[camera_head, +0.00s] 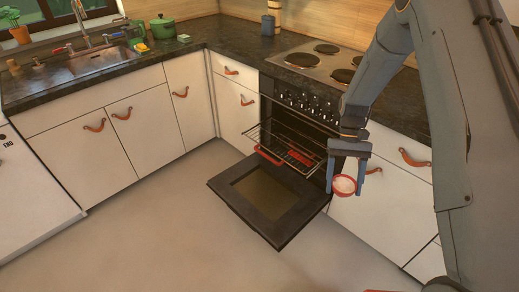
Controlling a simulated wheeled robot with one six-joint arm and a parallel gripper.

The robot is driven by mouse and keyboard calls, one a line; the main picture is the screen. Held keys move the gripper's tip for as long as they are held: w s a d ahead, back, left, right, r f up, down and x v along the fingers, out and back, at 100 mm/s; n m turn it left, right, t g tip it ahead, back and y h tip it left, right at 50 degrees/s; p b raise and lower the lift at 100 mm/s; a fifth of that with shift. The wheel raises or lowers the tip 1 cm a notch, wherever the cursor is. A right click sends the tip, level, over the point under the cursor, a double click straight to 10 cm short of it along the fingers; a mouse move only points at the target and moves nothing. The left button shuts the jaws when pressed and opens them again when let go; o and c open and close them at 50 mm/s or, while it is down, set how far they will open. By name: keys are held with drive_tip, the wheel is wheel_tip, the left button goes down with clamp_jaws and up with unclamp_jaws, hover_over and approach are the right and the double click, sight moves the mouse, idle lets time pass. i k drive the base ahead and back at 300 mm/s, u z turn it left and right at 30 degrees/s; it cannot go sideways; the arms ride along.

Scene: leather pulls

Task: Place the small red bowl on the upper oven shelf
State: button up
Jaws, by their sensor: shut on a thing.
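The small red bowl (344,186) has a pale inside and hangs in the air at the right of the open oven. My gripper (346,180) points down and is shut on the bowl, one blue-grey finger on each side of it. The oven (300,105) stands open with its door (262,199) folded down. An upper wire shelf (268,142) is pulled part way out, to the left of my gripper. Something red shows on or under this shelf, and I cannot tell exactly what it is. The deep inside of the oven is dark.
A stovetop (325,62) with dark hotplates lies above the oven. White drawers with leather pulls (413,158) are close behind my gripper on the right. A sink (100,61) and a green pot (162,27) are at the far left. The floor (150,235) in front is clear.

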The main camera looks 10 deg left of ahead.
sight(284, 143)
drive_tip(key=u, duration=0.55)
drive_tip(key=k, duration=0.8)
drive_tip(key=u, duration=0.95)
drive_tip(key=i, duration=1.05)
drive_tip(key=z, duration=0.95)
drive_tip(key=i, duration=0.8)
drive_tip(key=z, duration=0.6)
